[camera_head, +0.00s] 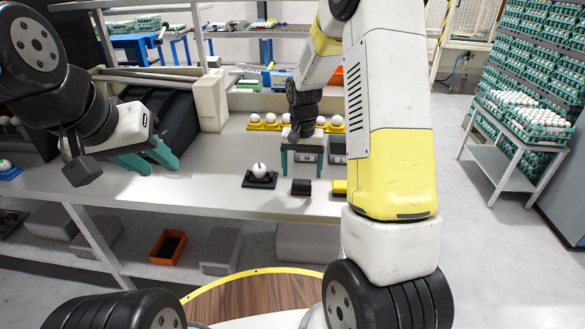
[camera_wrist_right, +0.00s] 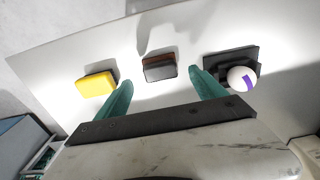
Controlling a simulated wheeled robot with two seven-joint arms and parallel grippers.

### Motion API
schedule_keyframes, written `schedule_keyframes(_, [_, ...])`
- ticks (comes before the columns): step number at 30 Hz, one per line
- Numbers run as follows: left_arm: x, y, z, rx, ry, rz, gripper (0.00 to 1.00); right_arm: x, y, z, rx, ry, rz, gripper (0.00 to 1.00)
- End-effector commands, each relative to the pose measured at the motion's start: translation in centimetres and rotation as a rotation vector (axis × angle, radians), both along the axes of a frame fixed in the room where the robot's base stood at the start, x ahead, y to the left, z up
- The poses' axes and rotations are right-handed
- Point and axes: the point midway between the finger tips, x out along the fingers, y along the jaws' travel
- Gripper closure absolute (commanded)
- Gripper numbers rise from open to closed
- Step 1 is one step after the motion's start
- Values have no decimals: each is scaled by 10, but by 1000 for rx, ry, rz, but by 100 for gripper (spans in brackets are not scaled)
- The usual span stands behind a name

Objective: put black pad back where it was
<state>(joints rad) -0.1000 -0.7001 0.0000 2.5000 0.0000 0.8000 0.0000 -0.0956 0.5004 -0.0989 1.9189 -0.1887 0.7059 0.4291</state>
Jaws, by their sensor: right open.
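A small dark block (camera_head: 301,187) with a black face and a reddish-brown edge lies on the white table; it looks like the black pad. In the right wrist view the block (camera_wrist_right: 159,70) shows in front of the gap between my fingertips, with room on both sides. My right gripper (camera_head: 302,172) is open above the table just behind the block, teal fingers pointing down; its fingers also show in the right wrist view (camera_wrist_right: 160,80). My left gripper (camera_head: 151,159) is open and empty over the table's left part, away from the block.
A white egg with a purple mark (camera_head: 259,169) rests on a black holder (camera_head: 262,181) left of the block. A yellow block (camera_head: 340,187) lies to its right, partly hidden by my right arm. A yellow tray (camera_head: 264,126) of eggs stands behind. The table's front left is clear.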

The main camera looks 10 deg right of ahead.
Motion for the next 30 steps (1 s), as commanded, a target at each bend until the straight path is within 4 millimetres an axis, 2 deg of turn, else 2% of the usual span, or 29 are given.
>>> schedule_keyframes(1, [0,0,0,0,0,0,64,1,1,12,1,-5,0,20])
schedule_keyframes(6, [0,0,0,0,0,0,64,-1,1,42,0,-2,0,20])
schedule_keyframes(12, [0,0,0,0,0,0,64,-3,1,61,3,-4,0,20])
schedule_keyframes(14, [0,0,0,0,0,0,64,-6,1,71,8,-15,5,20])
schedule_keyframes(17, [0,0,0,0,0,0,64,-20,2,96,26,-54,25,20])
schedule_keyframes(20, [0,0,0,0,0,0,64,-45,3,132,55,-119,61,20])
schedule_keyframes(24, [0,0,0,0,0,0,64,-92,7,177,89,-221,124,20])
schedule_keyframes(30, [0,0,0,0,0,0,64,-163,13,217,113,-370,220,20])
